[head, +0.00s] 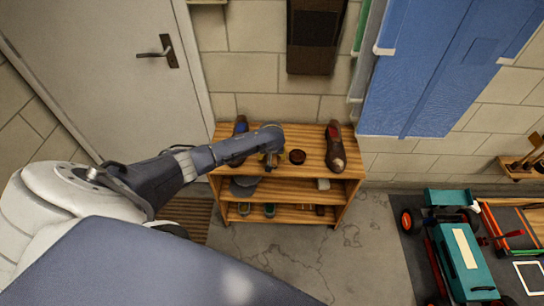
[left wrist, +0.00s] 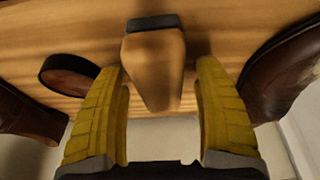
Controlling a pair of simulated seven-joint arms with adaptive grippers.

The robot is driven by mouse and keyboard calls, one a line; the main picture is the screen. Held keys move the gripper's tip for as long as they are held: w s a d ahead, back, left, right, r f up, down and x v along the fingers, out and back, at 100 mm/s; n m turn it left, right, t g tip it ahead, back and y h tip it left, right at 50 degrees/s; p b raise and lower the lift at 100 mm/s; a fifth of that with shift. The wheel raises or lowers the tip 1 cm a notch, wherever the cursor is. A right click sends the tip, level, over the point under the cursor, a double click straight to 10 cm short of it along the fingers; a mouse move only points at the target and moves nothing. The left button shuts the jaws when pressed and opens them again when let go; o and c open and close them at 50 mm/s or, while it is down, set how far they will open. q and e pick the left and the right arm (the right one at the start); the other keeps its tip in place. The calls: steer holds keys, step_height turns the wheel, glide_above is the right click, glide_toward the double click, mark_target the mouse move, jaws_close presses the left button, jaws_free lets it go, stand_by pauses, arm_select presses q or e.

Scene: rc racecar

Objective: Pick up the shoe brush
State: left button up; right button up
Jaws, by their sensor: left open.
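The shoe brush (left wrist: 153,65) has a light wooden handle and a dark end. In the left wrist view it lies on the wooden top of the shoe rack, between the two yellow fingers of my left gripper (left wrist: 162,75). The fingers are apart, with a gap visible on each side of the handle. In the head view my left gripper (head: 270,161) is over the top shelf, and it and the arm largely hide the brush there. My right gripper is not in view.
The wooden rack (head: 312,134) stands against the wall. A round tin (head: 297,156) sits just right of my gripper. A brown shoe (head: 335,152) stands farther right, and a dark shoe (head: 240,127) is at the left, partly behind my arm. Lower shelves hold more footwear.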

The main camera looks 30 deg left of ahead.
arm_select(q)
steer(key=c, duration=1.3)
steer(key=shift+r, duration=0.1)
step_height(320, 180, up, 20)
steer(key=shift+r, duration=0.15)
steer(key=o, duration=0.7)
steer(key=shift+c, duration=0.2)
steer(key=c, duration=0.6)
